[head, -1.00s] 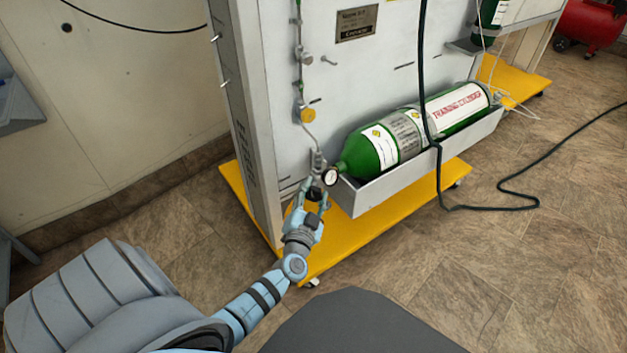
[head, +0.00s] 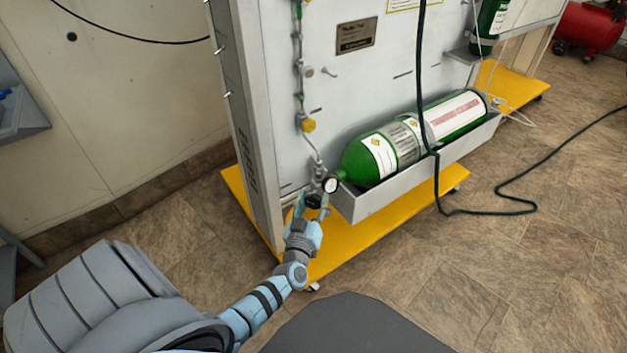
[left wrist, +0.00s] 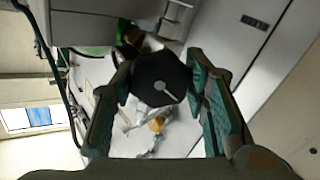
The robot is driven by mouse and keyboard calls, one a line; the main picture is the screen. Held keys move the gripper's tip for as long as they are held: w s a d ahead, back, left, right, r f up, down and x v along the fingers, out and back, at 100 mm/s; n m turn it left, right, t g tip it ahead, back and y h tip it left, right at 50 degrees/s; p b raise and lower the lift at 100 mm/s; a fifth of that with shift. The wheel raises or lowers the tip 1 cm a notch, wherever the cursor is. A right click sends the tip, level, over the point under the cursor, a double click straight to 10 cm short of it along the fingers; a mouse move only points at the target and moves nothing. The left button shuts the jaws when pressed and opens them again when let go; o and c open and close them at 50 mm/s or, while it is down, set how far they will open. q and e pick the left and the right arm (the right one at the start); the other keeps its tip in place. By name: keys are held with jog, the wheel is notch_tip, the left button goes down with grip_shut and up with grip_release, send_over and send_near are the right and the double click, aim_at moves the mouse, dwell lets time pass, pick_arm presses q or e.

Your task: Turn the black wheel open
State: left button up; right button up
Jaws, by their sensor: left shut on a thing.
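The black wheel (left wrist: 161,80) is a dark, many-sided knob with a light pointer mark on its face. In the left wrist view it sits between the two fingers of my left gripper (left wrist: 160,92), which is shut on it. In the head view the wheel (head: 314,200) shows small and dark, below the round pressure gauge (head: 331,184), at the neck end of the green cylinder (head: 420,136). My left gripper (head: 311,212) reaches it from below, and its fingers partly hide it. My right gripper is not in view.
The cylinder lies in a grey tray (head: 400,185) on the upright panel. A yellow base (head: 375,235) lies below. A black hose (head: 436,180) hangs in front of the tray and runs onto the floor. A thin pipe with a yellow fitting (head: 308,125) rises above the gauge.

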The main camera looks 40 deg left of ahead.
pick_arm(q)
jog(key=n, duration=0.5)
jog(key=shift+f+n, duration=0.15)
jog(key=shift+n, duration=0.15)
jog(key=n, duration=0.3)
jog(key=shift+n, duration=0.3)
jog(key=n+b, duration=0.1)
jog(key=n, duration=0.1)
jog(key=shift+n, duration=0.8)
jog(key=n+b, duration=0.1)
jog(key=n, duration=0.4)
jog(key=shift+f+n, duration=0.1)
jog(key=shift+n, duration=0.2)
jog(key=shift+n+b, duration=0.6)
jog(key=shift+n, duration=0.6)
jog(key=shift+n+b, duration=0.35)
jog(key=shift+n, duration=1.05)
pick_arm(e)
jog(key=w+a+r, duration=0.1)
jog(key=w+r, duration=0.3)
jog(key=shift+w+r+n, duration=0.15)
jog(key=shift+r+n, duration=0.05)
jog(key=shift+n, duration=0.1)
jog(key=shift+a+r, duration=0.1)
pick_arm(q)
jog(key=o, duration=1.2)
jog(key=shift+c, duration=0.2)
